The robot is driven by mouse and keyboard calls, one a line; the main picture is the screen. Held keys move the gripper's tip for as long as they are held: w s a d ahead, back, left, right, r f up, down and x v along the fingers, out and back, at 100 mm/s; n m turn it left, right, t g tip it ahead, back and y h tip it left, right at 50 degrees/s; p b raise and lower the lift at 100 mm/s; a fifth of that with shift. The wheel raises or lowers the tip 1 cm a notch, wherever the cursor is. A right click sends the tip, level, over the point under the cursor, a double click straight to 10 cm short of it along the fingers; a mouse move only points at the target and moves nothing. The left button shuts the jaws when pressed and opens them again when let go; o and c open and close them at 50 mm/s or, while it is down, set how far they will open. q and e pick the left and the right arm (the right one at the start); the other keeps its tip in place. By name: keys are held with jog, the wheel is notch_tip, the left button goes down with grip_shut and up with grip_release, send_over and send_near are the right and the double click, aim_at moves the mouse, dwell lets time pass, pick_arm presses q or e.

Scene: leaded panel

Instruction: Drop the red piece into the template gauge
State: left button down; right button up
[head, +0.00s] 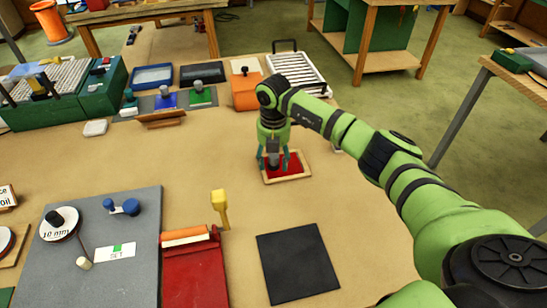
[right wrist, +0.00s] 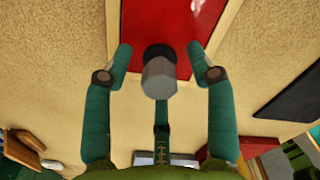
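The red piece (head: 292,168) is a flat red pane with a grey knob on a dark base (right wrist: 160,75). In the head view it appears within the light wooden frame of the template gauge (head: 290,179); whether it lies fully flat inside cannot be told. My right gripper (head: 273,161) points down over it. In the right wrist view the teal fingertips (right wrist: 161,62) stand apart on both sides of the knob, with gaps, not touching it. The gripper hides part of the red piece in the head view. My left gripper is not in view.
A black square mat (head: 297,262) lies in front of the gauge. A red block with an orange roller (head: 186,237) and a yellow-handled tool (head: 220,205) stand left of it. A grey board (head: 95,270) is further left. A white rack (head: 296,72) stands behind.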

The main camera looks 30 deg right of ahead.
aim_at(274, 155)
notch_tip(274, 155, up, 12)
dwell(0.6)
dwell(0.5)
